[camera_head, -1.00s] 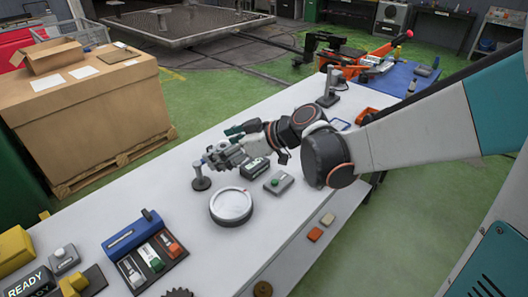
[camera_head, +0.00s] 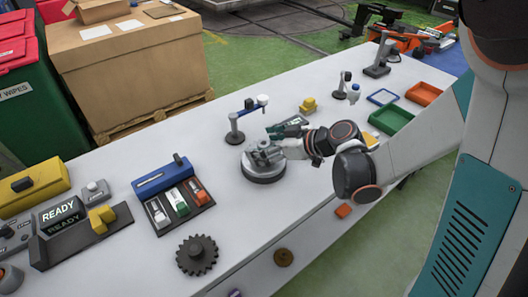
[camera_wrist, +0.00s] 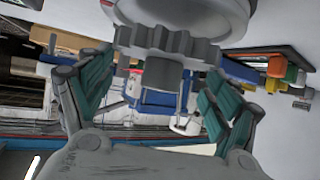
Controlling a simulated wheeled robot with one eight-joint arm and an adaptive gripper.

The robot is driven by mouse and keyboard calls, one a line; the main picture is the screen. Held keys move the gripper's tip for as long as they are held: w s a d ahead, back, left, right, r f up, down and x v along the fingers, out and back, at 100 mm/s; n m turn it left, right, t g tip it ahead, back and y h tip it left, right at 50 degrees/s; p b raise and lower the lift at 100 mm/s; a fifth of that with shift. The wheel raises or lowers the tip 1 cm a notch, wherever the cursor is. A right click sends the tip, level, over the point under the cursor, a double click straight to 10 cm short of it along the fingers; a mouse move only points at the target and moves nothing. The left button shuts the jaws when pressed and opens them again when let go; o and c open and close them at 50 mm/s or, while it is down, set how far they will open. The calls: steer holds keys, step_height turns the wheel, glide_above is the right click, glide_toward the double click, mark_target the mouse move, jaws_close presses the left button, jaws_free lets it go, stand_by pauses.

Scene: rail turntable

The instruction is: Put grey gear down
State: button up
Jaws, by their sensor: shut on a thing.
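The grey gear (camera_wrist: 165,45) shows in the wrist view at the top middle, toothed, with a short hub. My gripper (camera_wrist: 160,82) has its green-padded fingers on either side of it and is shut on it. The pale round scale (camera_wrist: 190,12) is also close to the gear in the wrist view. I cannot tell whether the gear touches it.
A dark gear (camera_head: 197,255) lies on the white table (camera_head: 110,190) at the front. A blue holder with a switch tray (camera_head: 180,207) stands left of the scale. A small stand (camera_head: 235,130) is just behind it. Green (camera_head: 391,119) and red (camera_head: 423,94) trays lie right.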

steer(key=shift+f, duration=1)
steer(key=shift+f+b, duration=0.2)
steer(key=shift+b, duration=0.2)
steer(key=o, duration=1.4)
steer(key=shift+r, duration=0.1)
steer(key=shift+d+r, duration=0.1)
steer(key=shift+r, duration=0.1)
steer(key=p+v, duration=0.3)
steer(key=v, duration=0.8)
steer(key=shift+s+d+r+p, duration=0.1)
steer(key=shift+s+d+p, duration=0.2)
steer(key=shift+p, duration=0.1)
